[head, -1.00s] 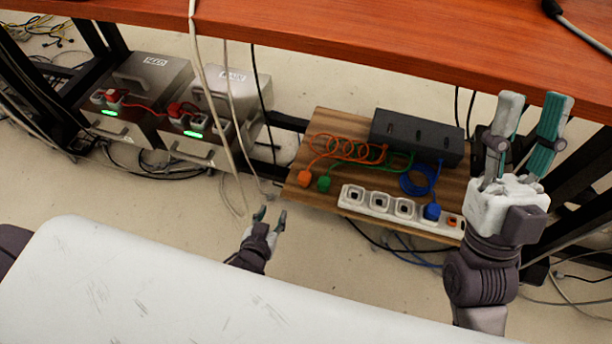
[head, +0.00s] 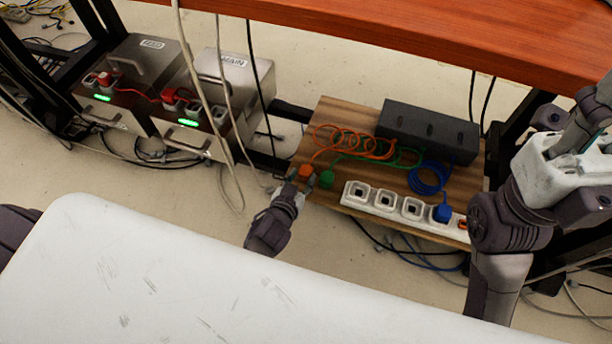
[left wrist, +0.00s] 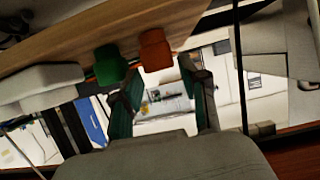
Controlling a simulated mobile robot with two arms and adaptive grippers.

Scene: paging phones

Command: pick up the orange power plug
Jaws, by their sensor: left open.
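The orange power plug (head: 305,172) lies at the left edge of the wooden board (head: 345,112), its coiled orange cord running to a black box (head: 428,131). My left gripper (head: 305,182) is open right beside the plug, its fingertips close to it. In the left wrist view, the orange plug (left wrist: 155,48) is just ahead of the tips of the open left gripper (left wrist: 162,72), roughly between them. Whether the fingers touch it, I cannot tell. My right gripper (head: 590,120) is at the right edge, partly cut off.
A green plug (head: 326,179) sits close on the right of the orange one. A white power strip (head: 398,207) lies along the board's front with a blue plug (head: 441,213) in it. Metal boxes (head: 225,85) stand at left. Loose cables hang nearby. The red-brown tabletop (head: 400,25) is above.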

